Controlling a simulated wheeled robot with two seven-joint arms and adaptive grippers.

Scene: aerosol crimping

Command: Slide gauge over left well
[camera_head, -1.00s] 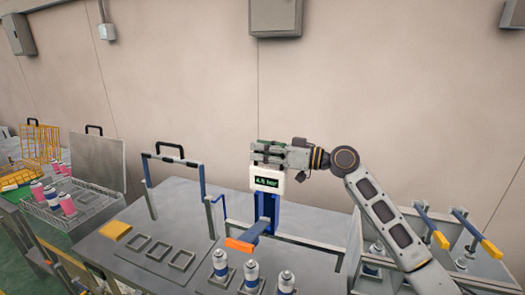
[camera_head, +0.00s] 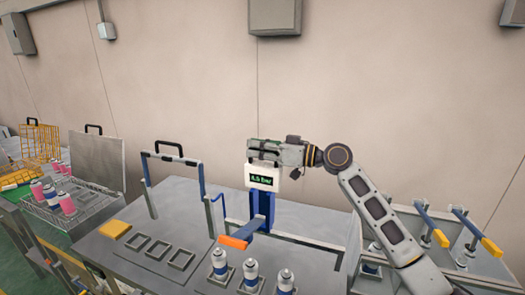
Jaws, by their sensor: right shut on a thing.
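The gauge (camera_head: 264,177) is a white box with a green lit display, on a blue upright post (camera_head: 262,207) with an orange-tipped lever (camera_head: 234,242) low in front. My right gripper (camera_head: 262,150) comes in from the right and is shut on the top of the gauge; its fingertips partly hide the grip. In front stand several wells with blue-and-white cans: a left can (camera_head: 220,263), a middle can (camera_head: 251,273) and a right can (camera_head: 285,280). The gauge sits behind them, nearest in line with the middle and right cans. My left gripper is not in view.
Empty square frames (camera_head: 158,249) and a yellow pad (camera_head: 115,229) lie on the table's left. A blue-and-grey frame with a black handle (camera_head: 169,147) stands behind them. A crate with pink cans (camera_head: 62,206) is far left; blue-and-yellow levers (camera_head: 428,226) are at right.

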